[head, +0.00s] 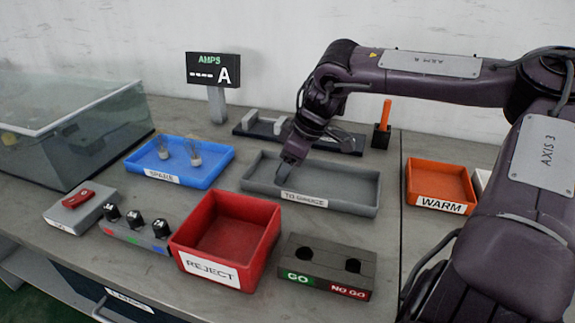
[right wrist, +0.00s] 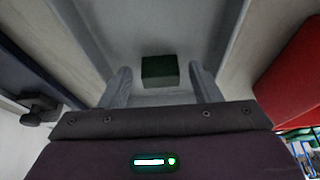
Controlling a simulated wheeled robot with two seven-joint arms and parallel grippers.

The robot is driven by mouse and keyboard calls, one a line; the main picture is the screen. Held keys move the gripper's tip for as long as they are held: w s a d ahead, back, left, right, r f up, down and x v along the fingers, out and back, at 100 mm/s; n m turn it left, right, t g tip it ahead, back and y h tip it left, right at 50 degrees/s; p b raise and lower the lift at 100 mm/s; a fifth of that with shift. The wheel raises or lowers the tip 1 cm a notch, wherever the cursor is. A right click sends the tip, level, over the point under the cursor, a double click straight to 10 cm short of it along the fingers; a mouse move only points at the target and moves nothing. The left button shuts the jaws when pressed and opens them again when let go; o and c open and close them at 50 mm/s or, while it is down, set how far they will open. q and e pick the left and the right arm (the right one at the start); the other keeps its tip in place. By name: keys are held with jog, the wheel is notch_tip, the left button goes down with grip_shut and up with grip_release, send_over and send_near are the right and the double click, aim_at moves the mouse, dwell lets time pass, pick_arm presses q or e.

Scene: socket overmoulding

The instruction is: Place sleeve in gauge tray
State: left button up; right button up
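The grey gauge tray (head: 340,193), labelled "TO GAUGE", sits in the middle of the bench. My right gripper (head: 284,172) reaches down into its left part. In the right wrist view the two fingers stand apart, with a gap on each side of a small dark green block (right wrist: 159,71). The block appears to rest on the tray floor (right wrist: 150,40), just beyond or between the fingertips. I cannot tell whether it is the sleeve; the gripper hides it in the head view. My left gripper is not in view.
A blue spare tray (head: 217,157) with two small upright parts stands left. The red reject bin (head: 262,225) and go/no-go block (head: 325,262) stand in front. An orange warm tray (head: 438,180) is right; a dark rack (head: 345,140) stands behind.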

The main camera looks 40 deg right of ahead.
jog(key=shift+r, duration=0.15)
jog(key=shift+r, duration=0.35)
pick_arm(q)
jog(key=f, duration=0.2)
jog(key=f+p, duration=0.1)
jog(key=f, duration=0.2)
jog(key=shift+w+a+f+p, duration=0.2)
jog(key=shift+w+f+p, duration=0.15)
pick_arm(e)
jog(key=v, duration=1.1)
jog(key=shift+s+r, duration=0.1)
jog(key=shift+s, duration=0.05)
